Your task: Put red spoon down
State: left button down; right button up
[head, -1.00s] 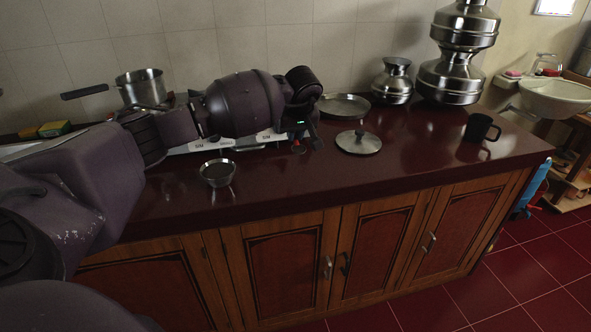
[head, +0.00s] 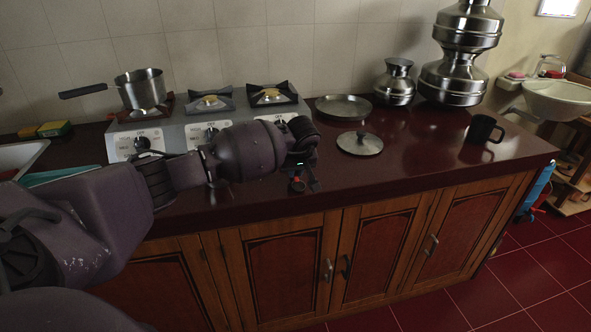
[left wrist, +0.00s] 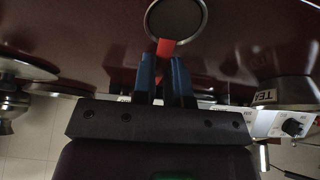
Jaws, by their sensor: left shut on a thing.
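My left gripper (head: 304,176) is low over the front part of the dark red counter (head: 400,175). In the left wrist view its two blue fingers (left wrist: 163,80) are close together, shut on the red spoon (left wrist: 166,47). The spoon's red end shows just beyond the fingertips, and a small red spot below the gripper shows in the head view (head: 297,181). A round shape with a pale rim (left wrist: 148,18) adjoins the red end; I cannot tell whether it belongs to the spoon. Contact with the counter is unclear. My right gripper is out of view.
A gas stove (head: 172,132) with a steel pot (head: 143,90) stands behind my left arm. A flat plate (head: 343,107), a lid (head: 359,144) and a black mug (head: 482,129) are to the right. The counter between lid and front edge is clear.

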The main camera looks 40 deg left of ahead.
pick_arm(q)
jog(key=shift+r, duration=0.1)
jog(key=c, duration=1.2)
grip_release()
jog(key=shift+o, duration=0.2)
